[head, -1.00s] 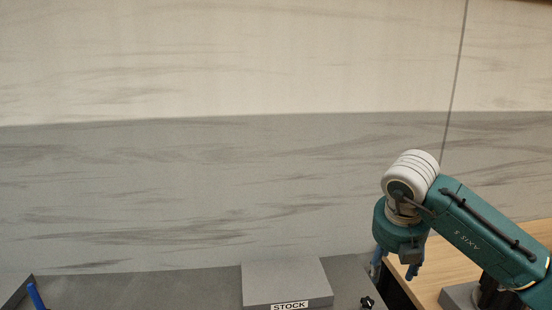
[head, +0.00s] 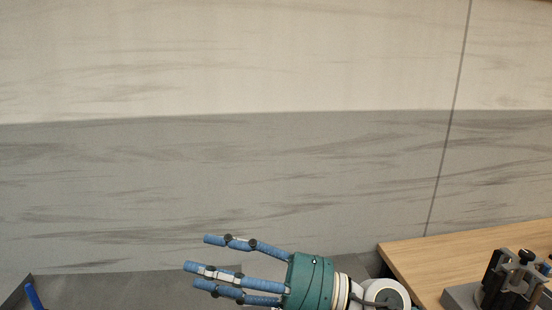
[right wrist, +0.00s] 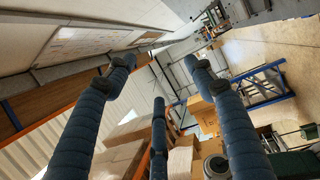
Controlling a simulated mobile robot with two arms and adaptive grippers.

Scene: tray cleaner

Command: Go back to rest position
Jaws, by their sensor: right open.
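My right gripper (head: 208,266) is at the bottom middle of the head view, with its blue fingers spread apart and pointing left. Nothing is between the fingers. In the right wrist view its fingers (right wrist: 158,85) are also spread and empty, facing out into the room. My left gripper is not clearly in view.
A grey work surface (head: 120,290) runs along the bottom left below a grey and cream wall. A small blue item (head: 33,296) stands at the left corner. A wooden table (head: 450,262) with a dark fixture (head: 508,280) is at the right. The right wrist view shows stacked boxes (right wrist: 202,118).

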